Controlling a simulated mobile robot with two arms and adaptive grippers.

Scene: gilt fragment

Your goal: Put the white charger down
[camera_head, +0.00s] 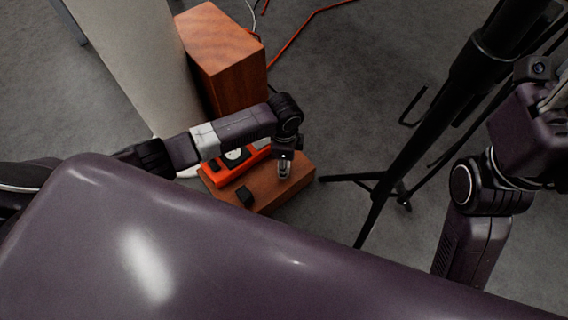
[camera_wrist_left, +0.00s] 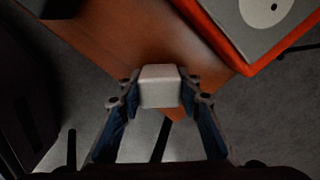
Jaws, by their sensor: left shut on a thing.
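The white charger (camera_wrist_left: 160,86) is a small pale block with rounded edges. In the left wrist view it sits between the two fingers of my left gripper (camera_wrist_left: 161,92), which is shut on it. In the head view my left gripper (camera_head: 284,172) points down over the right part of a low wooden box (camera_head: 268,198), to the right of an orange unit. The charger is hard to make out there. I cannot tell whether it touches the wood. My right wrist (camera_head: 530,110) shows at the right edge; its fingers cannot be made out.
A taller wooden box (camera_head: 222,62) stands behind. A black tripod stand (camera_head: 400,145) stands to the right. Orange cable lies on the grey floor.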

